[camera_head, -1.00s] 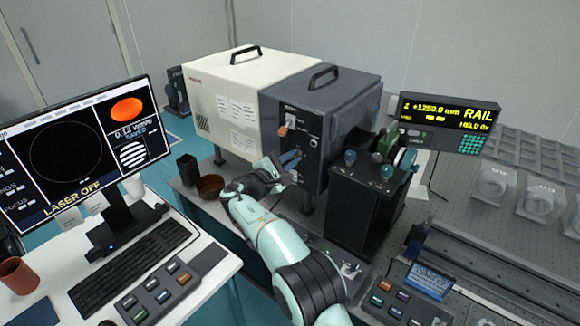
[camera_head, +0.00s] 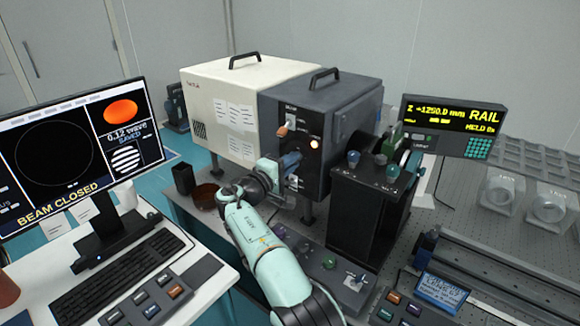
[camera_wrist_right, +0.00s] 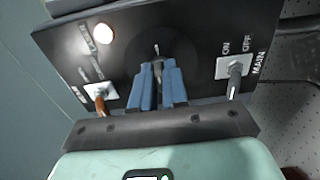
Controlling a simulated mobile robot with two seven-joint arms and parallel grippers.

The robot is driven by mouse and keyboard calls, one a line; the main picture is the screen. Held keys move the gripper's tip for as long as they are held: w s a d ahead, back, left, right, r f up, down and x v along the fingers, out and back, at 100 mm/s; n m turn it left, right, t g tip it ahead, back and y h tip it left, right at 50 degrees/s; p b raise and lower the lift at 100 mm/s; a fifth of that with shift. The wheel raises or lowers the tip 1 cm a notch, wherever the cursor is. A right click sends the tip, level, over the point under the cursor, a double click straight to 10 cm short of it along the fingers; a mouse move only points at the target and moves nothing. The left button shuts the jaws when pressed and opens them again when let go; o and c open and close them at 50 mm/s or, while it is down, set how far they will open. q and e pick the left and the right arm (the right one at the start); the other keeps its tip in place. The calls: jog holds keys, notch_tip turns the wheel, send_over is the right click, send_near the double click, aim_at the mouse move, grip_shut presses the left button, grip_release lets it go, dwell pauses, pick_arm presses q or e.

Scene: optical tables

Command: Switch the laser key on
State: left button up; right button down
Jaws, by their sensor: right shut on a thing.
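The dark laser control panel (camera_head: 318,165) is on the front of the grey box. In the right wrist view, my right gripper (camera_wrist_right: 158,75) has its blue fingers shut on the laser key (camera_wrist_right: 157,66), a small grey piece at the panel's middle. The key's exact angle is hard to tell. In the head view my right gripper (camera_head: 291,160) is against the panel and hides the key. A round lamp (camera_head: 314,144) on the panel is lit; it also shows in the right wrist view (camera_wrist_right: 104,33). The monitor (camera_head: 70,150) reads "BEAM CLOSED". My left gripper is out of view.
An orange lever (camera_head: 283,131) sits above my fingers and a MAIN switch (camera_wrist_right: 236,69) below them. A black housing with knobs (camera_head: 370,210) stands close on the right. A brown bowl (camera_head: 205,195) and black cup (camera_head: 184,180) stand left of my wrist.

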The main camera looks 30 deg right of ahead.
dwell(0.3)
jog(key=c, duration=1.2)
grip_release()
jog(key=shift+c, duration=0.2)
jog(key=shift+a, duration=0.1)
jog(key=b+v, duration=0.1)
jog(key=v, duration=1.2)
jog(key=shift+b, duration=0.35)
jog(key=shift+a, duration=0.15)
